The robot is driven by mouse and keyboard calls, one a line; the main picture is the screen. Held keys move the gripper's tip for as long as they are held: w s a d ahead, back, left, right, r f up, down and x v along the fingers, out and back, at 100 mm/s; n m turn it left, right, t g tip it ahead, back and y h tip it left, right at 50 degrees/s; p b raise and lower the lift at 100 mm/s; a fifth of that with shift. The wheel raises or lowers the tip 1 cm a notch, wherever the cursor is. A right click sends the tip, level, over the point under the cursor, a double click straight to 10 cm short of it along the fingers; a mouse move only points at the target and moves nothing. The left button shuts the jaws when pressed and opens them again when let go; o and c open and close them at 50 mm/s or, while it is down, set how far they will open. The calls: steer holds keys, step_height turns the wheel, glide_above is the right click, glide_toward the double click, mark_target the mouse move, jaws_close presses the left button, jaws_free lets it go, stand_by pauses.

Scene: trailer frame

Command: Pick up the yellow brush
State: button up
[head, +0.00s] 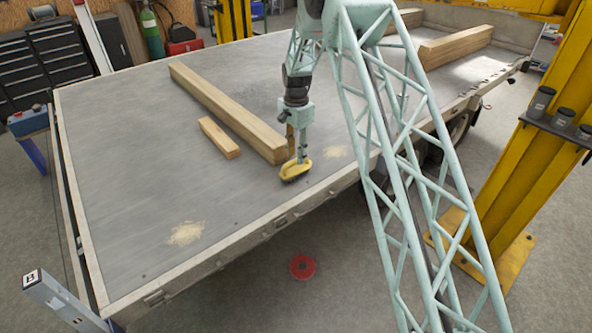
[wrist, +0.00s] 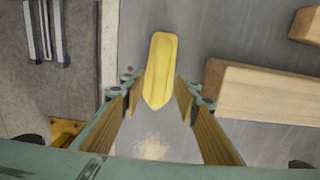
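The yellow brush (head: 295,169) lies on the grey trailer deck (head: 110,140) near its front edge. In the head view its underside looks dark. In the wrist view the brush (wrist: 161,68) shows its yellow top, long and pointed at the near end. My gripper (head: 301,158) points down at the brush, right over it. In the wrist view the two fingers of my gripper (wrist: 161,82) stand well apart, one on each side of the brush. I cannot tell whether the fingertips touch its sides.
A long wooden beam (head: 225,110) ends just behind the brush, and a short wooden block (head: 218,138) lies to the left. Sawdust piles (head: 186,233) lie on the deck. A yellow lift post (head: 505,165) stands at the right. The front left of the deck is mostly clear.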

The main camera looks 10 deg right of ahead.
mark_target(296, 160)
steer(key=shift+f+b, duration=0.4)
steer(key=shift+f, duration=1.5)
steer(key=shift+c, duration=0.2)
steer(key=c, duration=0.9)
steer(key=shift+r, duration=0.1)
steer(key=shift+r+p, duration=0.5)
steer(key=shift+r, duration=1.1)
steer(key=shift+s+a+r, duration=0.15)
steer(key=shift+s, duration=0.1)
steer(key=s+a+p, duration=0.1)
steer(key=s+a, duration=0.2)
steer(key=s, duration=0.4)
steer(key=s+a+r+p, duration=0.1)
steer(key=s+a, duration=0.3)
steer(key=s, duration=0.2)
steer(key=shift+s+r, duration=0.15)
steer(key=shift+s, duration=0.25)
steer(key=shift+a, duration=0.1)
